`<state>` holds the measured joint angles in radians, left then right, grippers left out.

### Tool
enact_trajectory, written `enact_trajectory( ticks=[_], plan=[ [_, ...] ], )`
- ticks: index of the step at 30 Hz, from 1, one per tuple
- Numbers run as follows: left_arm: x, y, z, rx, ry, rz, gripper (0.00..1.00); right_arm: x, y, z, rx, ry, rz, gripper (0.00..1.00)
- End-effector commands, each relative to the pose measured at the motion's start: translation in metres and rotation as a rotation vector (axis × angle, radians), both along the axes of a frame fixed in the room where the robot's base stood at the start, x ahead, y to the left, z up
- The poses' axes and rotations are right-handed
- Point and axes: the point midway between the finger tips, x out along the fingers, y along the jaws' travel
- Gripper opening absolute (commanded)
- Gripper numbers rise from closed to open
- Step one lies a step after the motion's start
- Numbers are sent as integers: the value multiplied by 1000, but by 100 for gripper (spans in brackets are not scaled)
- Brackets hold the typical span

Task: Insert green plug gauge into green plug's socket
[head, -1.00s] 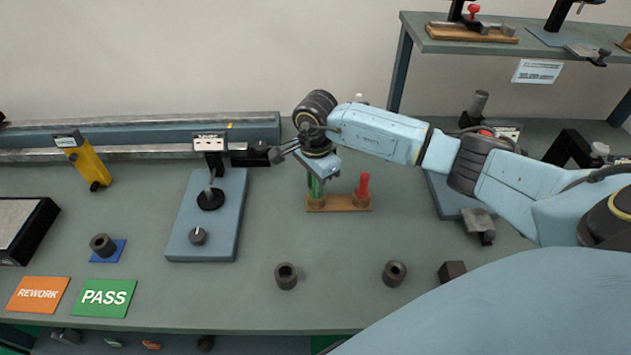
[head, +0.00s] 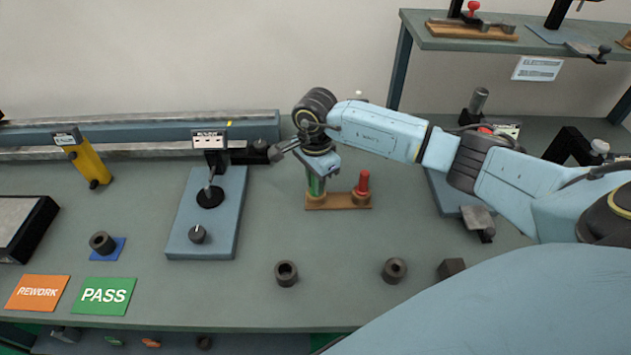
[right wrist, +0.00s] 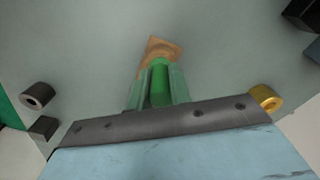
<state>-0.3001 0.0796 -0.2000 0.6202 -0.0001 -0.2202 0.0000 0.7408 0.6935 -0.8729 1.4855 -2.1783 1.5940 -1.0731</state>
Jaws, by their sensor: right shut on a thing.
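The green plug gauge (head: 316,186) stands upright at the left end of a small wooden stand (head: 340,206). My right gripper (head: 317,178) comes down over it from above and is shut on it. In the right wrist view the green plug (right wrist: 160,82) sits between the two fingers, with the wooden stand (right wrist: 165,47) just beyond its end. The socket under the plug is hidden, and I cannot tell how deep the plug sits. My left gripper is not in view.
A red plug (head: 363,184) stands at the stand's right end, close beside my gripper. A blue gauge base (head: 180,240) stands to the left. Dark rings (head: 286,274) (head: 394,271) lie in front. The bench between them is clear.

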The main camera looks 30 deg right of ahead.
Motion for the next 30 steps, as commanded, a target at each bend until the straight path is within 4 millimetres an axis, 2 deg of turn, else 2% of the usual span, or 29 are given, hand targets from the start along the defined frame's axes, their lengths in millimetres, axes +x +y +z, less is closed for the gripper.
enact_trajectory(
  ticks=[1,6,7,17,22,30],
  plan=[
    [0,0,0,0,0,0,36,0,0,0,0,1,0,22],
    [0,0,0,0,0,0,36,0,0,0,0,1,0,44],
    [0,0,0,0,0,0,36,0,0,0,0,0,0,46],
    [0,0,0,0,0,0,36,0,0,4,0,-1,0,46],
    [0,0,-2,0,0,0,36,1,-1,29,-2,-4,2,46],
    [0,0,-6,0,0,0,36,1,0,90,-1,-6,1,46]
  ],
)
